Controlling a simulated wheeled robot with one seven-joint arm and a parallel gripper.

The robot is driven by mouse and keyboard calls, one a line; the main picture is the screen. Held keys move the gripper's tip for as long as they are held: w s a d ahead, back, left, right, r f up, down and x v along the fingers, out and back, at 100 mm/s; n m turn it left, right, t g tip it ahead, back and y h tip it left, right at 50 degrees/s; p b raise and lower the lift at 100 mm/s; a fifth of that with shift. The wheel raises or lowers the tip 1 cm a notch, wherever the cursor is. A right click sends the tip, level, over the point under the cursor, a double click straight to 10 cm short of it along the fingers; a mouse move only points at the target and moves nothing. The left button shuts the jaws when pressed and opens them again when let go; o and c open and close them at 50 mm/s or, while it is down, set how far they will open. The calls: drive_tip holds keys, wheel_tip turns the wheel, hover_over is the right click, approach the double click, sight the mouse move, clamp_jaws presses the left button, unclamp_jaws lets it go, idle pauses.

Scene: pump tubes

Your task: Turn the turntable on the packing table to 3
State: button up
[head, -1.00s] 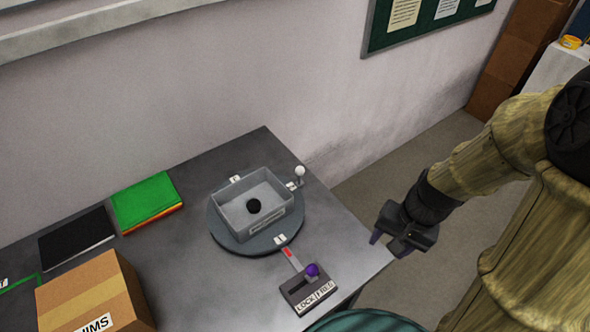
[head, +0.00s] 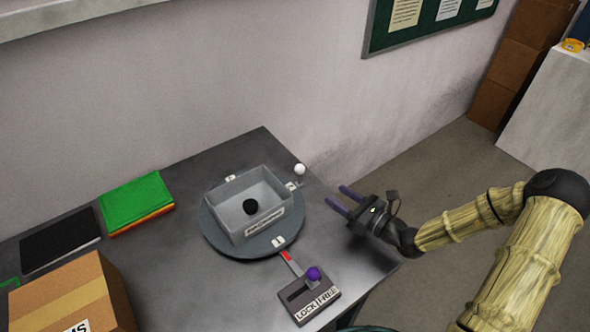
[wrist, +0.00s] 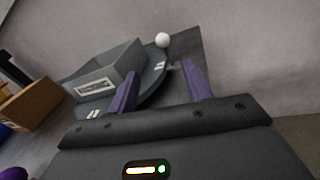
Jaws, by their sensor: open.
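The round grey turntable (head: 225,240) lies on the dark packing table (head: 190,185) and carries a grey open box (head: 277,218) with a black ball inside. White number tags sit on its rim; a tag reading 1 (head: 278,241) faces the red pointer (head: 287,256). A white ball knob (head: 299,169) stands at the rim's right side and shows in the wrist view (wrist: 162,40). A lever with a purple knob (head: 314,274) is at the FREE end of the LOCK/FREE plate (head: 309,305). My gripper (head: 343,200) is open and empty, right of the turntable, apart from the knob.
A cardboard box (head: 75,290), a black folder (head: 60,241) and green and orange folders (head: 137,203) occupy the table's left part. The wall runs behind the table. Open floor lies right of the table edge.

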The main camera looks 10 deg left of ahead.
sight(301, 170)
drive_tip(key=shift+w+d, duration=0.1)
drive_tip(key=shift+w, duration=0.15)
drive_tip(key=p+x, duration=0.1)
drive_tip(key=x, duration=1.6)
drive_tip(key=shift+w, duration=0.2)
clamp_jaws()
